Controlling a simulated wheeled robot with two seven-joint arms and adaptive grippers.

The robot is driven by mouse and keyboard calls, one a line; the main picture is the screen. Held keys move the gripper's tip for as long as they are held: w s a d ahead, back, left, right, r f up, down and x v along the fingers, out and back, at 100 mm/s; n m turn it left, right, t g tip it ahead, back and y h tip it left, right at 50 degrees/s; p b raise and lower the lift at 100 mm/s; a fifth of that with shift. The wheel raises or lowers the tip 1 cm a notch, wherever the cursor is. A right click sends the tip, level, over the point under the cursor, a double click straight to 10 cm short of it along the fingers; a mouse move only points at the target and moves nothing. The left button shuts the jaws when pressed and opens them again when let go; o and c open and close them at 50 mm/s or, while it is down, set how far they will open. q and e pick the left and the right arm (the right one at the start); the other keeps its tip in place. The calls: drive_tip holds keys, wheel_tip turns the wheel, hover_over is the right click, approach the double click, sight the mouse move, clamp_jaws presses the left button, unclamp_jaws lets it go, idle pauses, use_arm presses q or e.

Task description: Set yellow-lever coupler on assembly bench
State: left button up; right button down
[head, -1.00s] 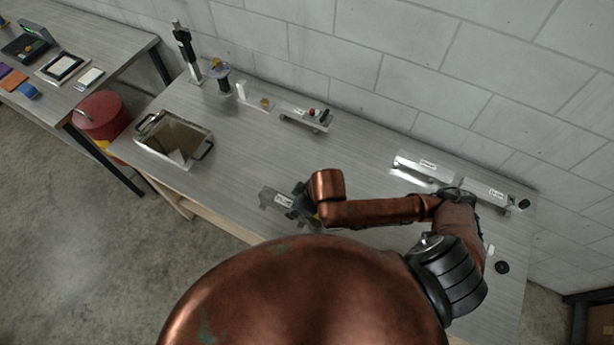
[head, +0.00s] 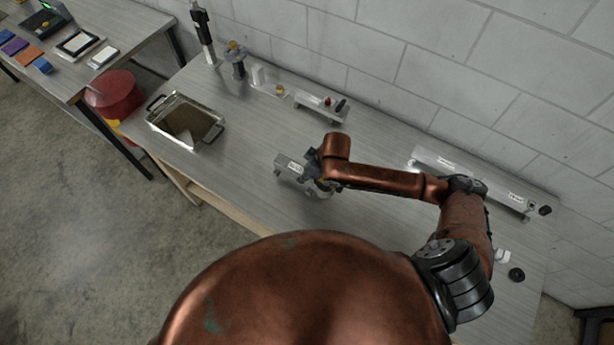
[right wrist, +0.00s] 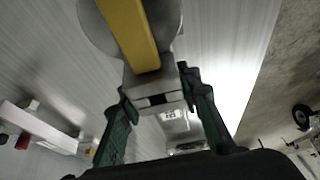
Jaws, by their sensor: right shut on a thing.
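The yellow-lever coupler is a grey metal piece. In the right wrist view its yellow lever (right wrist: 130,30) and grey block (right wrist: 155,90) lie between my green fingers. My right gripper (right wrist: 165,115) is shut on the block. In the head view the grey, labelled coupler (head: 288,167) is at the tip of my right gripper (head: 314,172), over the middle of the assembly bench (head: 245,185). My wrist partly covers it, and its lever is hard to see there. I cannot tell whether it touches the bench. My left gripper is not in view.
An open metal tray (head: 157,108) stands at the bench's left end. A black post (head: 203,35) and a small fixture with a red knob (head: 322,107) stand along the wall. A long labelled rail (head: 480,180) lies at the back right. The bench left of the gripper is clear.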

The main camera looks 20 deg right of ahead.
drive_tip(key=shift+w+f, duration=0.15)
drive_tip(key=shift+w, duration=0.1)
drive_tip(key=shift+d+f, duration=0.1)
drive_tip(key=shift+f, duration=1.5)
drive_tip(key=c, duration=1.4)
unclamp_jaws()
drive_tip(key=shift+f, duration=0.2)
drive_tip(key=v, duration=1.2)
drive_tip(key=shift+s+r, duration=0.1)
drive_tip(key=shift+r, duration=0.05)
